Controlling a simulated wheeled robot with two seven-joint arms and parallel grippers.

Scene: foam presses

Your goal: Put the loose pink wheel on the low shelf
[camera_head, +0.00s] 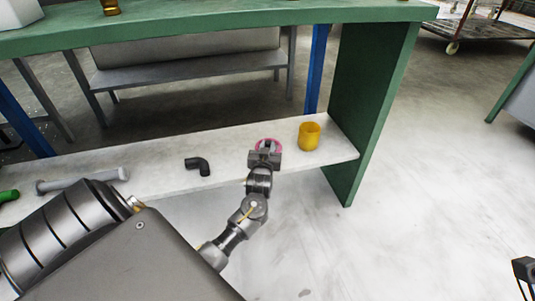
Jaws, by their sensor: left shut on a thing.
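The pink wheel (268,142) shows as a pink ring at the tip of my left gripper (265,153), mostly hidden behind the jaws. My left gripper is shut on it. The gripper and wheel are over the white low shelf (232,143), between a black elbow pipe and a yellow cup. I cannot tell whether the wheel touches the shelf. A small part of my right gripper (524,268) shows at the lower right edge, and its jaws cannot be made out.
The yellow cup (309,136) stands right of the wheel. The black elbow pipe (197,166) and a grey dumbbell-shaped part (82,181) lie to the left. A green upright panel (368,105) closes the shelf's right end. The green tabletop (220,22) hangs above.

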